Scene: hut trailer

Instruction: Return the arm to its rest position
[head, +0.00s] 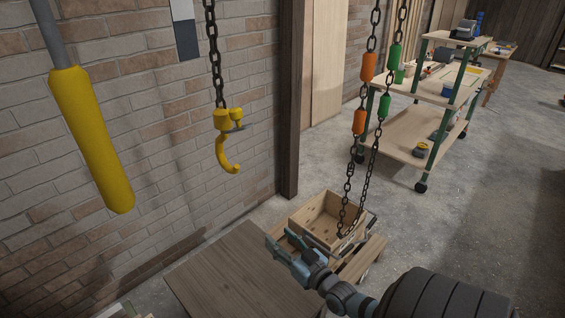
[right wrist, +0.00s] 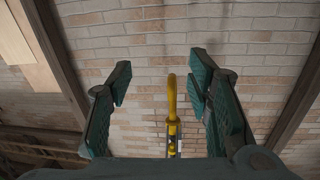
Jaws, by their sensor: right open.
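The yellow hook (head: 226,150) hangs on a dark chain at the upper left of the head view, apart from my gripper. My left gripper is not in view.
A wooden crate (head: 308,213) stands behind my right gripper. Chains with orange (head: 368,67) and green (head: 384,106) sleeves hang over it. A brown tabletop (head: 228,280) lies at the lower middle. A yellow cylinder (head: 92,140) hangs at left. A wheeled shelf cart (head: 411,140) stands at the back right.

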